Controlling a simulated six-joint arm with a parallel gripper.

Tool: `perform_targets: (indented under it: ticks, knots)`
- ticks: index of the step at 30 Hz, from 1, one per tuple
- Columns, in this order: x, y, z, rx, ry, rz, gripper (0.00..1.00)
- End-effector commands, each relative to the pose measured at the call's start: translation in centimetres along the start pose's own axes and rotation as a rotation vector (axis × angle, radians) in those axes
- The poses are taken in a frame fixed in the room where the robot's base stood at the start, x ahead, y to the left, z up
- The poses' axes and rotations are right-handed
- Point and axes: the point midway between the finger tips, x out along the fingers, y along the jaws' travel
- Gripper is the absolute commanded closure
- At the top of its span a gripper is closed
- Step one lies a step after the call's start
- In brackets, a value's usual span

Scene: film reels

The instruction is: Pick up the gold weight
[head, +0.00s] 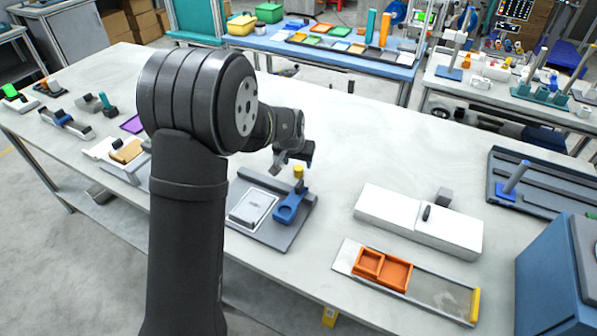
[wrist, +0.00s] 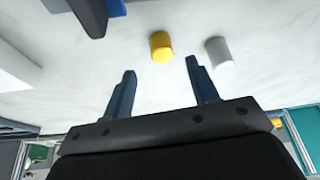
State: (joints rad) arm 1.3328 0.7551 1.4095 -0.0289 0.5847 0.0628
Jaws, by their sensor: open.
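The gold weight is a short yellow cylinder (wrist: 161,47) standing on the white tabletop in the wrist view. It lies just beyond the fingertips and roughly between their lines. A yellow piece also shows in the head view (head: 298,172), right below my gripper (head: 294,160) and behind the upper part of a blue holder (head: 289,208). In the wrist view my gripper (wrist: 160,68) is open, with two dark blue fingers spread apart and nothing between them. A grey cylinder (wrist: 218,52) stands to the right of the gold weight, beyond the right finger.
A grey base plate (head: 279,238) carries the blue holder and a white-framed plate (head: 253,207). A white box (head: 418,220) and an orange tray (head: 382,269) stand to the right. The table (head: 375,150) is clear behind the gripper.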

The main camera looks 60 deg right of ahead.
Motion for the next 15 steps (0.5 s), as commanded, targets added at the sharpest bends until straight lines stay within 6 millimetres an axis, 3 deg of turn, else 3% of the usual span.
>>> perform_targets:
  ticks: [9, 15]
  knots:
    - [3.9, -0.3, -0.2, 0.0, -0.001, 0.0, 0.46]
    - [5.1, -0.3, -0.2, 0.0, 0.002, -0.001, 0.46]
